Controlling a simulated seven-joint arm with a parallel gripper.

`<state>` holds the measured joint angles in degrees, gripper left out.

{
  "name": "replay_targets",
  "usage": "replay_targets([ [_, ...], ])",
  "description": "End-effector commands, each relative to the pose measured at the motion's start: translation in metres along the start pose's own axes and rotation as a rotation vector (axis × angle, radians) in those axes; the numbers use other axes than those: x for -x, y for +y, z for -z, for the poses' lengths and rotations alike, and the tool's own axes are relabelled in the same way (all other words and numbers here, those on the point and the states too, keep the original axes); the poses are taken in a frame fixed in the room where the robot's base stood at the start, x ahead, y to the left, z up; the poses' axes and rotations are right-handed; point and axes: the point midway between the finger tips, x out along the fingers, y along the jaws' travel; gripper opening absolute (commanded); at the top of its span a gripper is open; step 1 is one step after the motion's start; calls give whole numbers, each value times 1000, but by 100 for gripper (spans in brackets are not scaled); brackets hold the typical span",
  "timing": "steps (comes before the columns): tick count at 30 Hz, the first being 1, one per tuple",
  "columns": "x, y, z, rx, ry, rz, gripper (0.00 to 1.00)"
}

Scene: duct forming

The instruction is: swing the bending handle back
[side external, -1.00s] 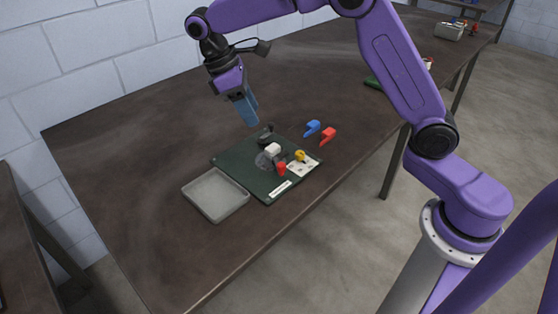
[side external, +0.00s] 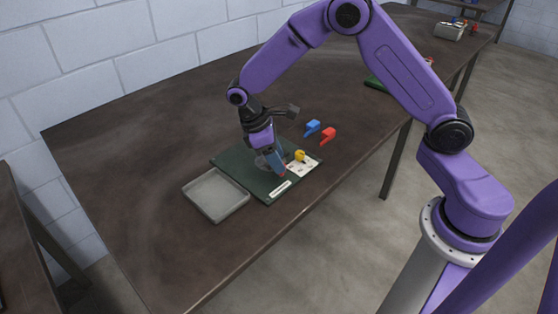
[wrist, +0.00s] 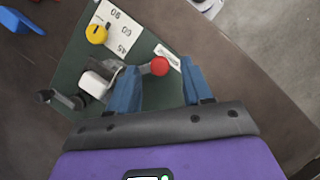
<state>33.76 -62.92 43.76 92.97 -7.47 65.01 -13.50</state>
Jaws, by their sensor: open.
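The bending handle's red knob (wrist: 160,66) shows in the wrist view at the end of a grey metal arm, on the dark green base plate (wrist: 72,60). My gripper (wrist: 160,72) is open, one blue finger on each side of the knob; I cannot tell whether either touches it. In the side view my gripper (side external: 279,170) is low over the plate and hides most of the bender. A white block (wrist: 94,83) sits left of the fingers, beside a black-knobbed lever (wrist: 46,97).
A grey tray (side external: 216,194) lies left of the plate. A blue piece (side external: 312,127) and a red piece (side external: 328,135) lie on the brown table (side external: 130,160) behind right. The table's left side is clear.

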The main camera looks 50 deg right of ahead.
Motion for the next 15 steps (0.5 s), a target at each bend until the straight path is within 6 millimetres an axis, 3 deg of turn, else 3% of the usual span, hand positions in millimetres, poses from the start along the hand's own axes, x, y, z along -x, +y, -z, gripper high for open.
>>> replay_targets([
  [6, -16, 0, 0, 0, 1, 0, 49],
  [15, -18, 0, 0, 0, 1, 0, 49],
])
